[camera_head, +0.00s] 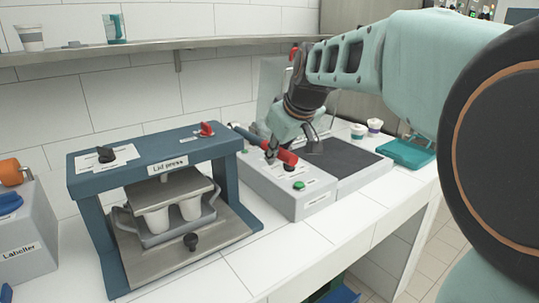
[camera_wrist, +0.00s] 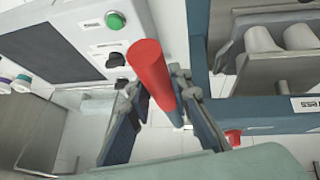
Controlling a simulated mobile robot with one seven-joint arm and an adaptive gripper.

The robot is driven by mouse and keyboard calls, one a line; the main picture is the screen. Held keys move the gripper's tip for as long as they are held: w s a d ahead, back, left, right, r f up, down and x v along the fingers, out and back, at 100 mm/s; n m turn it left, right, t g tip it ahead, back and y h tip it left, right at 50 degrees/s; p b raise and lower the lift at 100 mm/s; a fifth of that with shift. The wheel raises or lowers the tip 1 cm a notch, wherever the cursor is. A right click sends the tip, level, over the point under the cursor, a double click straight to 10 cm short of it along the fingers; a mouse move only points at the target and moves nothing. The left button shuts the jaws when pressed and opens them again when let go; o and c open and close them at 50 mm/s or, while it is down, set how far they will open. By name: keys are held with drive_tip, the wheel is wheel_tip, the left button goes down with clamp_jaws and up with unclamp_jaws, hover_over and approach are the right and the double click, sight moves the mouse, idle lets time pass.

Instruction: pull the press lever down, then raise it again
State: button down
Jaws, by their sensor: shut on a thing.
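The press lever is a bar with a red grip (camera_head: 287,156); it points forward and slightly down beside the right side of the blue lid press (camera_head: 150,165). My gripper (camera_head: 271,147) is shut on the lever. In the wrist view the red grip (camera_wrist: 150,70) passes between the two fingers of my gripper (camera_wrist: 155,88), its round end towards the camera. The press plate (camera_head: 172,187) sits low over white cups (camera_head: 157,220) in a grey tray (camera_head: 150,238). The lever's pivot is hard to make out.
A grey machine with a green button (camera_head: 299,185) and a dark top (camera_head: 345,158) stands right of the press, close under my gripper. A labeller (camera_head: 25,240) stands at the left. A wall shelf (camera_head: 150,47) runs above. The counter's front strip (camera_head: 310,245) is clear.

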idle(0.3)
drive_tip(key=c, duration=1.7)
unclamp_jaws()
drive_tip(key=shift+c, duration=0.2)
wheel_tip(320, 180, up, 10)
drive_tip(key=shift+f, duration=0.1)
